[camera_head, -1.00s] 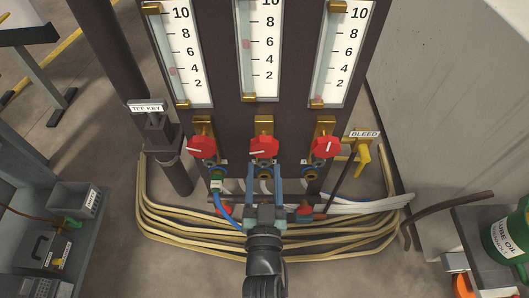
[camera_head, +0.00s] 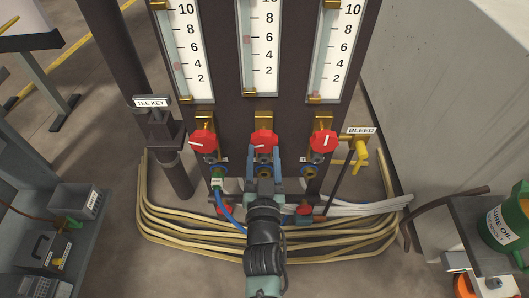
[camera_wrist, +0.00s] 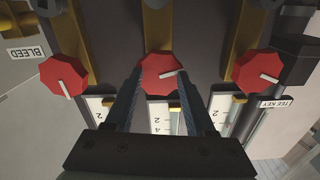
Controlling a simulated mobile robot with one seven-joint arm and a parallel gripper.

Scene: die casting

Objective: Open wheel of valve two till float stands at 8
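Three red wheels sit in a row under three gauges. The middle wheel (camera_head: 264,137), under the middle gauge (camera_head: 263,84), has a white pointer line lying nearly level. That gauge's pale red float (camera_head: 247,40) stands near the 6 mark. My gripper (camera_head: 264,153) is just in front of and slightly below the middle wheel. In the wrist view, the open fingers of my gripper (camera_wrist: 160,76) point at the middle wheel (camera_wrist: 161,70), with tips near its two sides. I cannot tell whether they touch it.
The left wheel (camera_head: 203,141) and right wheel (camera_head: 323,139) stand close on either side. A yellow bleed handle (camera_head: 361,155) is at right and a tee key (camera_head: 160,125) at left. Coiled hoses (camera_head: 170,226) lie on the floor below.

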